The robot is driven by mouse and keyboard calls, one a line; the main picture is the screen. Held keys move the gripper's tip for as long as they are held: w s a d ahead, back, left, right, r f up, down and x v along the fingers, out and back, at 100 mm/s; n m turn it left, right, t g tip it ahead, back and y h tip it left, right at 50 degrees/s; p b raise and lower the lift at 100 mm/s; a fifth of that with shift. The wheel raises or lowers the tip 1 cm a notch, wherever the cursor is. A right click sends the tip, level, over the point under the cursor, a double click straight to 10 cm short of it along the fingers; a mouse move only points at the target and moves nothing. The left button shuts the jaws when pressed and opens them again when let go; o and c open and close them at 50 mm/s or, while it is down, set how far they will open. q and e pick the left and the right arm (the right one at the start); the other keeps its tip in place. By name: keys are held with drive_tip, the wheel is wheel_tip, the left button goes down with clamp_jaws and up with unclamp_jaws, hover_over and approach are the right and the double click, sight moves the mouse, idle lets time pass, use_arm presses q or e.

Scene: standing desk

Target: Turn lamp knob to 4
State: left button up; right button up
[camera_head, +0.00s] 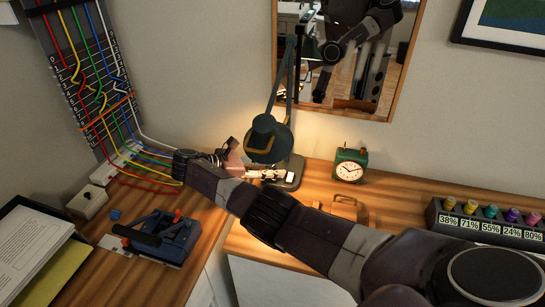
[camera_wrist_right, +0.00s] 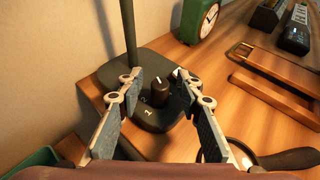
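The desk lamp (camera_head: 268,139) is lit and stands at the back of the desk, below the mirror. Its dark base (camera_wrist_right: 138,69) fills the middle of the right wrist view. My right gripper (camera_head: 272,172) reaches the base from the right in the head view. In the wrist view its fingers (camera_wrist_right: 158,80) are open, one on each side of the knob, with gaps visible. My left gripper is not in view.
A green clock (camera_head: 349,165) and a wooden frame-like stand (camera_head: 345,207) are to the right of the lamp. A magnifier (camera_wrist_right: 240,154) lies close to the right finger. A mirror (camera_head: 400,75) hangs behind. Cables and a blue device (camera_head: 164,237) are at left.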

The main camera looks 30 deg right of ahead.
sight(272, 166)
wheel_tip(272, 166, up, 5)
drive_tip(key=shift+d+f, duration=0.1)
drive_tip(key=shift+r, duration=2.4)
